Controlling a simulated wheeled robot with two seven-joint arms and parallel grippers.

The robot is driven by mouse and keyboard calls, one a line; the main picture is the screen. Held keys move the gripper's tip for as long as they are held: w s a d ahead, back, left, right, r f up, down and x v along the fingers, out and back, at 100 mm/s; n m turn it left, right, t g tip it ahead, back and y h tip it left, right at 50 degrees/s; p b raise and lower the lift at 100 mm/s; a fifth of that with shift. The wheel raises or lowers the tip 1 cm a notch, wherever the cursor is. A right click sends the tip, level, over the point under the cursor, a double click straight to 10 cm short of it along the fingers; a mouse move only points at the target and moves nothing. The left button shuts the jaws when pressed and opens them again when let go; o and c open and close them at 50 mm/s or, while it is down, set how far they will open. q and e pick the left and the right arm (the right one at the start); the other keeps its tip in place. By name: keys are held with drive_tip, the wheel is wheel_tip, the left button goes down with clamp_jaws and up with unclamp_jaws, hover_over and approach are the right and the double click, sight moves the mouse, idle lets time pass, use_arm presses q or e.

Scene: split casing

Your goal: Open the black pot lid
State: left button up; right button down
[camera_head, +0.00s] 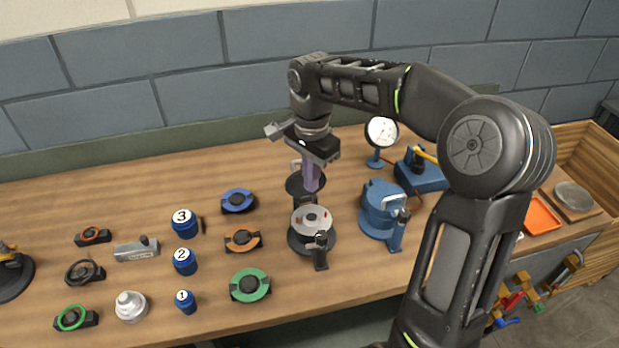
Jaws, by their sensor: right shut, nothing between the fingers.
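The black pot (299,244) stands right of the table's middle, with a silver round inside and a black latch post at its front. Its black lid (294,184) is raised at the back of the pot, and a pale handle (294,166) shows behind it. My right gripper (313,186) points down at the raised lid, its purple fingers shut and empty. The fingers overlap the lid in the picture; I cannot tell whether they touch it. My left gripper is out of view.
A blue pot (379,222) with its lid down stands close on the right. A gauge (382,132) and a blue device (421,176) stand behind it. Several rings, numbered blue weights and knobs lie to the left. Wood is clear at the back left.

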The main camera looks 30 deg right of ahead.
drive_tip(key=shift+s+a+r+p, duration=0.1)
drive_tip(key=shift+s+r+p, duration=0.15)
drive_tip(key=shift+r, duration=0.35)
drive_tip(key=shift+s+a+r+p, duration=0.1)
drive_tip(key=shift+s+r, duration=0.2)
drive_tip(key=shift+r, duration=0.25)
